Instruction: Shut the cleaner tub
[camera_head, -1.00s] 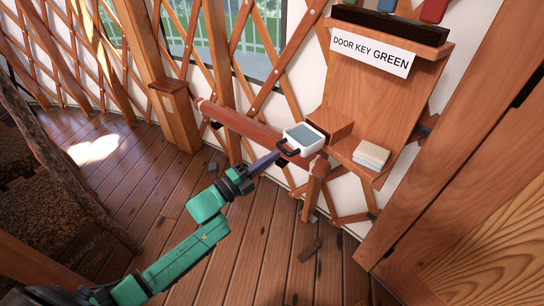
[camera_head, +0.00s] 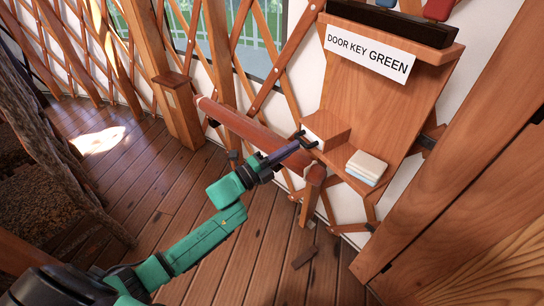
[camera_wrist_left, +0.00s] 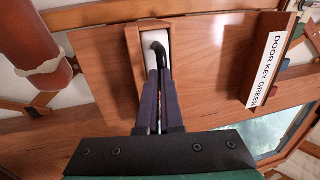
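The cleaner tub is a white box in a wooden housing (camera_head: 328,124) on the wall board. In the left wrist view only its narrow white front (camera_wrist_left: 154,36) shows, inside the housing's opening; the rest of the tub is hidden. A black curved handle (camera_wrist_left: 161,48) stands out from that front. My left gripper (camera_head: 303,145) is in front of the housing, its two fingers close together around the handle, as the left wrist view also shows (camera_wrist_left: 161,78). My right gripper is not in view.
A pale stacked block (camera_head: 366,166) lies on the shelf right of the housing. A thick reddish-brown rail (camera_head: 245,127) runs close by my left gripper. A "DOOR KEY GREEN" sign (camera_head: 368,55) is above. A small dark piece (camera_head: 304,258) lies on the floor.

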